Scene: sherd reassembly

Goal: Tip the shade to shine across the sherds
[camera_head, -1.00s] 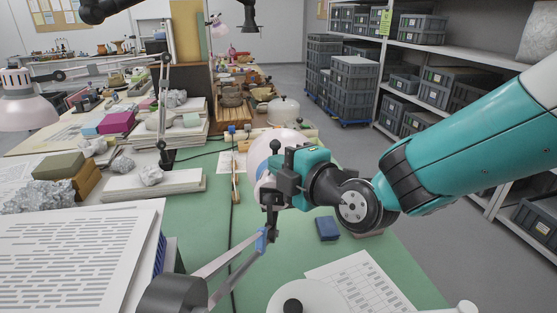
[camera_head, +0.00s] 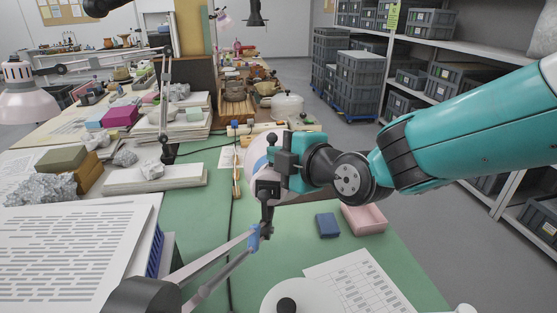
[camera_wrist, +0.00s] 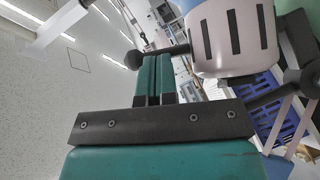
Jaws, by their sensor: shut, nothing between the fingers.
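The lamp shade (camera_head: 257,150), pale pinkish white, shows in the head view mostly behind my gripper (camera_head: 272,165). In the wrist view the slotted shade (camera_wrist: 232,38) fills the upper right, right of my gripper's closed fingers (camera_wrist: 152,75). The fingers are together and empty, next to a dark bar with a round knob (camera_wrist: 134,59); I cannot tell whether they touch it. The lamp's jointed arm (camera_head: 228,262) rises from the lower left, with a blue joint (camera_head: 254,238) under the shade. I cannot make out the sherds.
A blue block (camera_head: 327,225) and a pink tray (camera_head: 372,222) lie on the green bench top (camera_head: 205,225). A printed sheet (camera_head: 362,282) and a white round object (camera_head: 300,297) are in front. Paper stacks and rocks crowd the left. Shelving (camera_head: 510,215) stands right.

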